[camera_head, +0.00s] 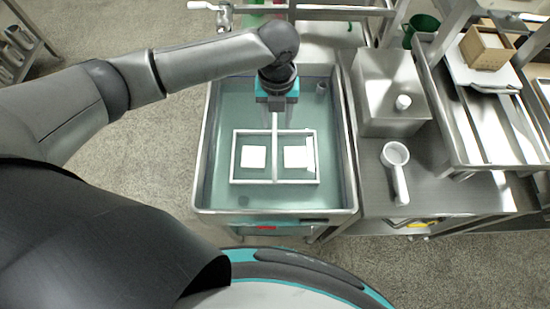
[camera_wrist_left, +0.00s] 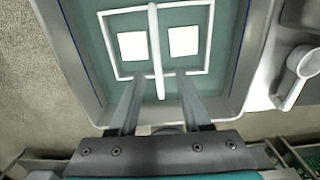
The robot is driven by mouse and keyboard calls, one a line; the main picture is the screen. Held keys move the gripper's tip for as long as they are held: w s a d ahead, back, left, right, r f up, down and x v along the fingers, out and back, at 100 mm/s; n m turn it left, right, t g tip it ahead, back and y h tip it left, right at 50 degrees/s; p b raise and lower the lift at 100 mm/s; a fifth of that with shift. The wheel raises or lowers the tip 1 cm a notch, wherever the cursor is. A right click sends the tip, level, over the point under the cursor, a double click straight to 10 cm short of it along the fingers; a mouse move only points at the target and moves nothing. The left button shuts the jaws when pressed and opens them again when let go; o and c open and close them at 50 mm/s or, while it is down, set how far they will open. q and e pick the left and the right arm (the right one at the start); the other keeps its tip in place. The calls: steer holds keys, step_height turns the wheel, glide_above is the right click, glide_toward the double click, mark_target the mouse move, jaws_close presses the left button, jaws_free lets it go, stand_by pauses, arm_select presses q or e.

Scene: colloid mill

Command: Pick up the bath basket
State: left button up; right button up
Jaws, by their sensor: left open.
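The bath basket (camera_head: 234,158) is a white rectangular frame with a middle bar and an upright handle, in the water-filled sink. It holds two white square pieces (camera_head: 254,157), one in each half. In the left wrist view the basket (camera_wrist_left: 209,45) lies ahead of the fingertips. My left gripper (camera_head: 277,100) is above the far part of the sink, near the handle's end. In the wrist view the left gripper (camera_wrist_left: 159,80) is open, and the handle appears between its fingers. I cannot tell whether they touch it. My right gripper is not in view.
The sink (camera_head: 205,190) has raised metal walls around the basket. A steel counter (camera_head: 435,195) to the right holds a white handled scoop or strainer (camera_head: 398,170) and a metal box (camera_head: 390,85). A shelf with a cardboard box (camera_head: 487,47) stands at the far right. A tap (camera_head: 222,12) is behind.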

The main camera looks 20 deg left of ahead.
mark_target(276, 134)
arm_select(q)
step_height(276, 134, down, 5)
steer(key=shift+r+b, duration=0.1)
steer(key=shift+b, duration=0.4)
steer(key=shift+s+a+f+b, duration=0.15)
steer(key=shift+f+b, duration=0.7)
steer(key=shift+f, duration=1.85)
steer(key=shift+c, duration=0.3)
jaws_close()
steer(key=shift+r, duration=0.15)
